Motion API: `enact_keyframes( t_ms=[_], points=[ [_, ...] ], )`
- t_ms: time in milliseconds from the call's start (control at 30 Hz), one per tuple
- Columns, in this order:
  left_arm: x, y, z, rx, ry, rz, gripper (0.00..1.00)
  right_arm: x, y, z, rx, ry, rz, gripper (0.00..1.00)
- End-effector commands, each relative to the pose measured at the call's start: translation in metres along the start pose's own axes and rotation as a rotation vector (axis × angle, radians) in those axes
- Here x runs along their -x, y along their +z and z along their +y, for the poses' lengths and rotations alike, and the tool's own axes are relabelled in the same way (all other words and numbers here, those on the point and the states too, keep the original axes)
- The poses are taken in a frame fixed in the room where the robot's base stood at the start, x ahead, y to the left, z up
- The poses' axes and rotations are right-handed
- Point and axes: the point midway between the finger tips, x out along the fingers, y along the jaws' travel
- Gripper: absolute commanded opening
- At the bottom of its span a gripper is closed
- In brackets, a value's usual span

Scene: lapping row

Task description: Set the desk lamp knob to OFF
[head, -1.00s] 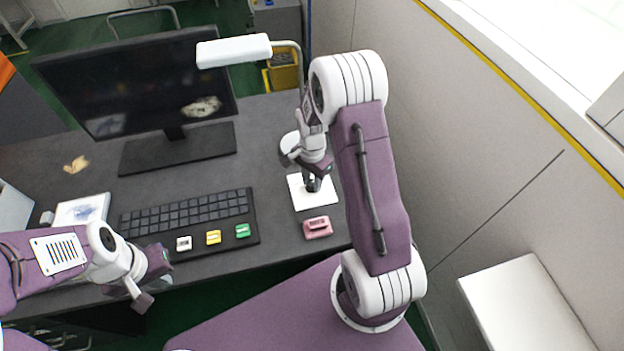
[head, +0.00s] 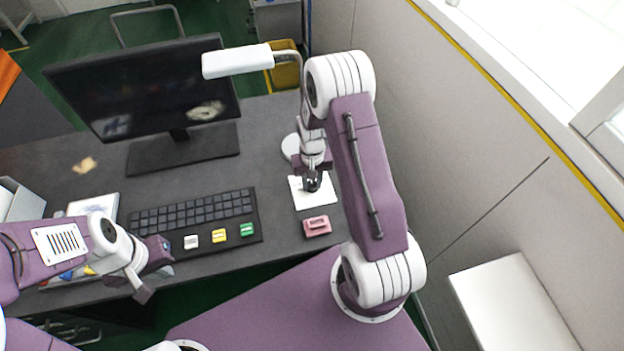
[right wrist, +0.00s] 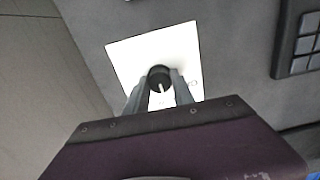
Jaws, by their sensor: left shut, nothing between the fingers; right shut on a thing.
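The desk lamp has a white head (head: 237,60) at the end of a bent arm. Its dark round knob (right wrist: 160,77) stands on a white plate (right wrist: 125,55), which also lies on the desk in the head view (head: 321,199). My right gripper (right wrist: 158,92) is shut on the knob from above, one finger on each side. A pale pointer line shows on the knob; the plate's lettering is mostly hidden by the fingers and unreadable. In the head view my right gripper (head: 312,178) hides most of the knob. My left gripper (head: 153,274) is shut and empty at the desk's front edge.
A monitor (head: 150,90) stands at the back of the desk. A keyboard (head: 195,212) with white, yellow and green keys lies left of the plate. A pink block (head: 317,226) sits just in front of the plate. A wall (head: 450,150) rises on the right.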

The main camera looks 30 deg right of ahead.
Motion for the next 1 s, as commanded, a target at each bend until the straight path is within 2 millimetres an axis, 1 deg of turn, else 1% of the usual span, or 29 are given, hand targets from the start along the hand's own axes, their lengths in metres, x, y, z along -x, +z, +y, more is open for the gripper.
enact_keyframes(
  t_ms=[100,600,800,1000],
  points=[
    [0.006,-0.001,0.0,0.0,0.0,0.0,0.0,0.002,-0.001,0.0,0.109,0.0,0.002,0.0],
    [0.021,-0.002,0.0,0.0,0.0,0.0,0.0,0.002,-0.001,-0.001,0.581,0.001,0.003,0.0],
    [0.025,-0.003,0.001,0.0,0.0,0.0,0.0,0.002,-0.001,-0.001,0.749,0.001,0.002,0.0],
    [0.028,-0.003,0.001,0.0,0.0,0.0,0.0,0.001,-0.001,-0.001,0.881,0.001,0.004,0.0]
  ],
)
